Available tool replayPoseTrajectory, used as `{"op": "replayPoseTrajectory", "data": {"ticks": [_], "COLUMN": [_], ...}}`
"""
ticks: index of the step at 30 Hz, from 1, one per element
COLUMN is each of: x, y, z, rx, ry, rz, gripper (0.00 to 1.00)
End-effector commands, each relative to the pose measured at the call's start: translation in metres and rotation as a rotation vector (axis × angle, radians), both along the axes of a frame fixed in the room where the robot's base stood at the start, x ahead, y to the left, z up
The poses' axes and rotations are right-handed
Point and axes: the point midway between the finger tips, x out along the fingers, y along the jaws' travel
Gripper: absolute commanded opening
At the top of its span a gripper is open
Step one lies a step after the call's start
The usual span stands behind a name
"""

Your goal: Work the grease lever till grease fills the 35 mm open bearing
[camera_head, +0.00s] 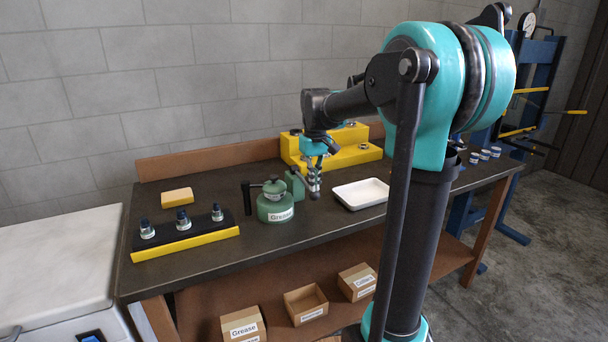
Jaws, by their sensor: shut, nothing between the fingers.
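The green grease packer (275,208), labelled "Grease", stands on the bench with a rounded body and a knob-like top. A dark upright lever or handle (247,197) shows at its left side. My gripper (314,187) is shut and empty, pointing down just right of the packer. It looks apart from the packer, though the depth between them is hard to judge. A smaller green piece (293,183) shows behind, partly hidden by the packer and my gripper. I cannot make out the 35 mm open bearing or any grease in it; the packer's top is too small to tell.
A white tray (350,203) lies right of my gripper, and a yellow stepped stand (343,136) is behind. A black and yellow rack (190,243) with bottle-like parts and a yellow sponge (177,197) lie left. Labelled boxes (243,324) sit on the lower shelf.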

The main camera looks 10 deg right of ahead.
Motion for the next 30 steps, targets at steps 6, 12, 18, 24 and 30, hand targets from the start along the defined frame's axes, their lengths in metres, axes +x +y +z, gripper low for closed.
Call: {"op": "replayPoseTrajectory", "data": {"ticks": [6, 12, 18, 24, 30], "x": [0.000, 0.000, 0.000, 0.000, 0.000], "y": [0.000, 0.000, 0.000, 0.000, 0.000], "z": [0.000, -0.003, 0.010, 0.039, 0.067], "rx": [0.000, 0.000, 0.000, 0.000, 0.000], "ry": [0.000, 0.000, 0.000, 0.000, 0.000], "rz": [0.000, 0.000, 0.000, 0.000, 0.000], "gripper": [0.00, 0.00, 0.00, 0.00, 0.00]}}
